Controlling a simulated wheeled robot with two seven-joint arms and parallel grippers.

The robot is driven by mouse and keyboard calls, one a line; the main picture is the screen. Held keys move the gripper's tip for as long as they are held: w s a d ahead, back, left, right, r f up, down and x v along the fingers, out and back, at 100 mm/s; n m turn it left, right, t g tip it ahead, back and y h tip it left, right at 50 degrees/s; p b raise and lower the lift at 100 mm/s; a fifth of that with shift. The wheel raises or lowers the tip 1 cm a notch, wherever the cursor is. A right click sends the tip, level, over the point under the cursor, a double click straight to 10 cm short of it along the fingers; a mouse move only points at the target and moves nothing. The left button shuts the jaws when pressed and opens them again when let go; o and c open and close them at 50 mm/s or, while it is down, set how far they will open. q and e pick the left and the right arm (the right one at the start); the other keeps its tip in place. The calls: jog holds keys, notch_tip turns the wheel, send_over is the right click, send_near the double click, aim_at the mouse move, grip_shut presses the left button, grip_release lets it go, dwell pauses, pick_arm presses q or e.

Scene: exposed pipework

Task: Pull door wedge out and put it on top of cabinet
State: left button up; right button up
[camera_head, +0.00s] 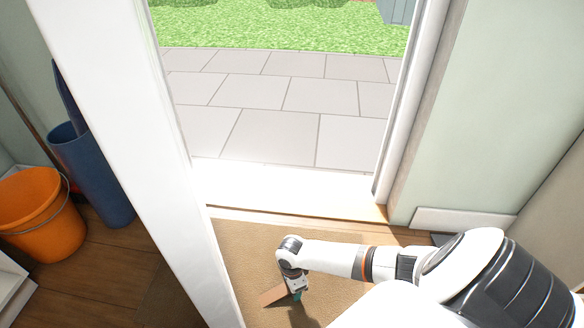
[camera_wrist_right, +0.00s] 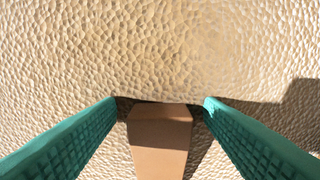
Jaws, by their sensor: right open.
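The door wedge (camera_head: 272,295) is a small brown block lying on the tan doormat, close to the edge of the white door (camera_head: 135,135). In the right wrist view the wedge (camera_wrist_right: 160,142) sits between the two green fingers, with a gap on each side. My right gripper (camera_head: 296,294) points down at the mat beside the wedge in the head view. The right gripper (camera_wrist_right: 160,106) is open. My left gripper is not in view. I cannot make out a cabinet top for certain.
The doormat (camera_head: 245,250) lies inside the threshold (camera_head: 285,190). An orange bucket (camera_head: 42,215) and a blue bin (camera_head: 95,180) stand left of the door. Grey paving (camera_head: 270,95) lies outside the open doorway. The wall (camera_head: 485,110) bounds the right side.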

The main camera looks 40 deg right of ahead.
notch_tip(320, 180, up, 12)
dwell(0.4)
jog(key=shift+f, duration=0.1)
